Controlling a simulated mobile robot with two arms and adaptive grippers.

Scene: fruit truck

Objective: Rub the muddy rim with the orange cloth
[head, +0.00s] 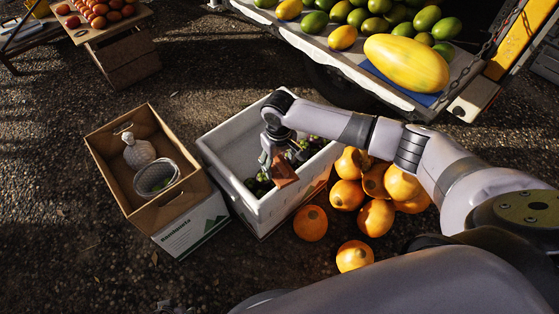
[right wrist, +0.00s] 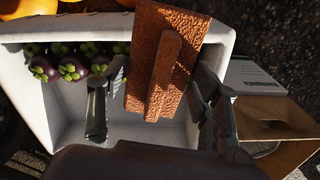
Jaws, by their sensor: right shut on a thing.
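The orange cloth (head: 284,172) is a rough, rust-orange piece held at the near rim of the white crate (head: 222,162). In the right wrist view the cloth (right wrist: 184,30) is a flat slab with a raised ridge (right wrist: 165,75). My right gripper (head: 273,160) reaches over the crate from the right and is shut on the cloth between its two fingers. The cloth overlaps the crate's rim in both views; I cannot tell whether it touches it. No mud is clear on the visible rim; the part behind the cloth is hidden. My left gripper is not in view.
Purple mangosteens (right wrist: 73,66) lie inside the crate. A cardboard box (head: 110,150) with a netted bottle and a wire basket stands left of it. Orange fruits (head: 375,217) are piled on the ground at right. The truck bed (head: 385,90) with mangoes is behind.

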